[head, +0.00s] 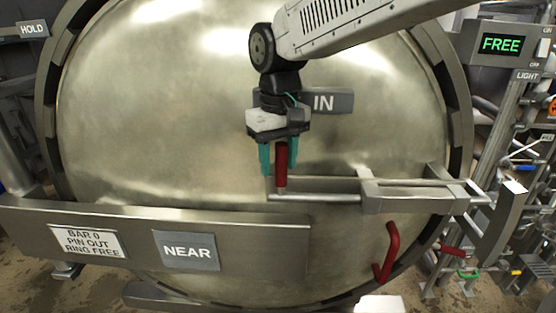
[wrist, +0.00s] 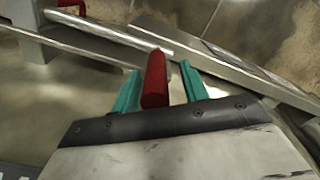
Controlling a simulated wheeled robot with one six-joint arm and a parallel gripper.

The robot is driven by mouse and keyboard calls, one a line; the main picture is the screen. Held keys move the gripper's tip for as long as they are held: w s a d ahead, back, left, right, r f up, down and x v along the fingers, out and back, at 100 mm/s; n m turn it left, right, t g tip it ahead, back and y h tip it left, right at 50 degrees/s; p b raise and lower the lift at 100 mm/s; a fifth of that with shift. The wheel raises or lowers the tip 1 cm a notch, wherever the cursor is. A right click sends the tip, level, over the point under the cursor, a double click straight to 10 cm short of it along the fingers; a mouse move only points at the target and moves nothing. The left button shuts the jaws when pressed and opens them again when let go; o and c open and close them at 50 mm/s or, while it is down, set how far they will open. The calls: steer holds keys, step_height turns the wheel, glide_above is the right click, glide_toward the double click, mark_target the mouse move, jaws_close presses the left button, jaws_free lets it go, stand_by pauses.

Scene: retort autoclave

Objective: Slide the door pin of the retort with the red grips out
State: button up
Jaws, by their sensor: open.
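The retort door (head: 180,110) is a large domed metal disc filling the head view. The door pin (head: 320,197) is a metal rod lying level across its lower right. A red upright grip (head: 281,165) stands at the pin's left end. My gripper (head: 279,168) points down with its teal fingers on either side of this grip. In the wrist view the red grip (wrist: 155,80) stands between the open teal fingers (wrist: 157,88), with gaps visible. A second red handle (head: 388,252) is lower right on the door.
A metal guide bracket (head: 412,196) carries the pin on the right. A grey beam (head: 150,235) with a "NEAR" plate (head: 186,251) crosses the lower left. An "IN" plate (head: 328,101) is behind my gripper. A lit "FREE" display (head: 501,44) is at upper right, above pipework.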

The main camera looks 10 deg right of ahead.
step_height(320, 180, up, 7)
steer(key=shift+r, duration=0.2)
stand_by(0.3)
